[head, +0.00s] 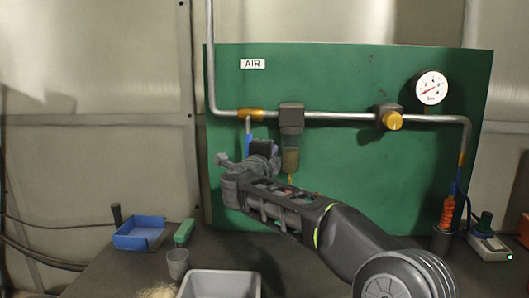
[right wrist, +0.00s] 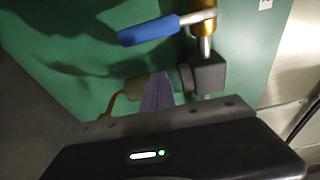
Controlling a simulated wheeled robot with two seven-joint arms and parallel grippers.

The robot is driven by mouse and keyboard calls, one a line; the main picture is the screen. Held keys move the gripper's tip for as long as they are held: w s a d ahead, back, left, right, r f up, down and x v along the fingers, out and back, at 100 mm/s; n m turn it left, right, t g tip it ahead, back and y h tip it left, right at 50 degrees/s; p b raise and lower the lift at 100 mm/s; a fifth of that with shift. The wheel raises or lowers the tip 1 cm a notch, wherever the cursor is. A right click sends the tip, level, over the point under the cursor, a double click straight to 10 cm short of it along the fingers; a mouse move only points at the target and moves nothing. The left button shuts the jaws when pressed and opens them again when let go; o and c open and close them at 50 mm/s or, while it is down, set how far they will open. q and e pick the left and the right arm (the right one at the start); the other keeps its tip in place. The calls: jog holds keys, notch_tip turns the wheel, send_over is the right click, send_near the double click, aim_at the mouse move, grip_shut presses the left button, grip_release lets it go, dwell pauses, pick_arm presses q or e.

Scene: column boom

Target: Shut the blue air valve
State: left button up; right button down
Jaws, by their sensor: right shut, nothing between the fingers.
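The blue air valve has a brass body (head: 250,114) on the pipe under the AIR label. Its blue handle (head: 249,143) hangs down, across the line of the pipe, its lower part hidden behind my gripper. In the right wrist view the blue handle (right wrist: 148,30) shows whole, reaching left from the brass body (right wrist: 205,28). My right gripper (head: 272,148) is shut and empty, just right of the handle and in front of the filter. Its purplish fingers (right wrist: 157,92) show in the right wrist view with a gap between them and the handle. My left gripper is not in view.
The filter (head: 291,135) hangs from the pipe close by my right gripper. A yellow-knobbed regulator (head: 393,120) and a gauge (head: 431,87) are further right on the green board (head: 350,75).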

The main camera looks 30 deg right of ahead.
jog(key=b+v, duration=0.1)
jog(key=v, duration=0.7)
jog(key=shift+a, duration=0.5)
